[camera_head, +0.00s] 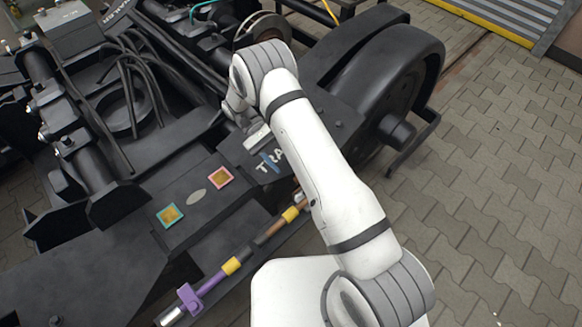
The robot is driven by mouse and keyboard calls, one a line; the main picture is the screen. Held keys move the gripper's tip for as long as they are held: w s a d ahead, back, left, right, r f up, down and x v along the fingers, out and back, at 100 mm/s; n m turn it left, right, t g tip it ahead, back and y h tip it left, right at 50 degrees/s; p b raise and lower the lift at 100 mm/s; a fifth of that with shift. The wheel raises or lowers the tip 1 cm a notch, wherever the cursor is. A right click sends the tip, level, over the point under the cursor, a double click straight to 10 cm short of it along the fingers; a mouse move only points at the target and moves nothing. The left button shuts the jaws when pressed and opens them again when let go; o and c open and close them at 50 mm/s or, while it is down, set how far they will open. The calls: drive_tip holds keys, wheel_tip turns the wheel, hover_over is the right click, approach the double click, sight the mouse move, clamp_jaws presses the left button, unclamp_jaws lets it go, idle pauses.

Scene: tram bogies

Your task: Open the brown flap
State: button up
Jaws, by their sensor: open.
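Two small square panels with brown-orange faces lie on the dark bogie frame. One has a teal border (169,215) and the other a pink border (221,177). Both look flat and closed, and I cannot tell which is the brown flap. A brown section (270,234) also shows on the rod along the frame's near edge. My gripper (258,138) is at the end of my white arm, above the frame near white lettering, up and right of the pink-bordered panel. It is open and looks empty. Its fingertips are small and partly hidden by my wrist.
The rod has yellow bands (231,266) and a purple clamp (189,298). A large black wheel (385,85) stands right of my arm. Hoses (125,75) and cylinders crowd the upper left. Paved floor (490,190) at the right is clear.

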drive_tip(key=shift+v, duration=1.3)
drive_tip(key=shift+r, duration=0.1)
drive_tip(key=s+d+r+m+t+y+p, duration=0.1)
drive_tip(key=s+d+r+t+y+p, duration=0.2)
drive_tip(key=r, duration=0.9)
drive_tip(key=d+r+m+t+y+p, duration=0.1)
drive_tip(key=d+r+t+y+p, duration=0.3)
drive_tip(key=r, duration=0.7)
drive_tip(key=s+d+r+t+y+p, duration=0.1)
drive_tip(key=s+d+r+t+p, duration=0.1)
drive_tip(key=s+r, duration=0.5)
drive_tip(key=s+d+r+m+t+p, duration=0.1)
drive_tip(key=s+d+r+t+p, duration=0.1)
drive_tip(key=s+d+r+t, duration=0.2)
drive_tip(key=s+d+r, duration=0.2)
drive_tip(key=s+r, duration=0.1)
drive_tip(key=s, duration=0.1)
drive_tip(key=shift+s+d+r+m+y+p, duration=0.3)
drive_tip(key=shift+s+d+r+y+p, duration=0.05)
drive_tip(key=shift+s+y, duration=0.05)
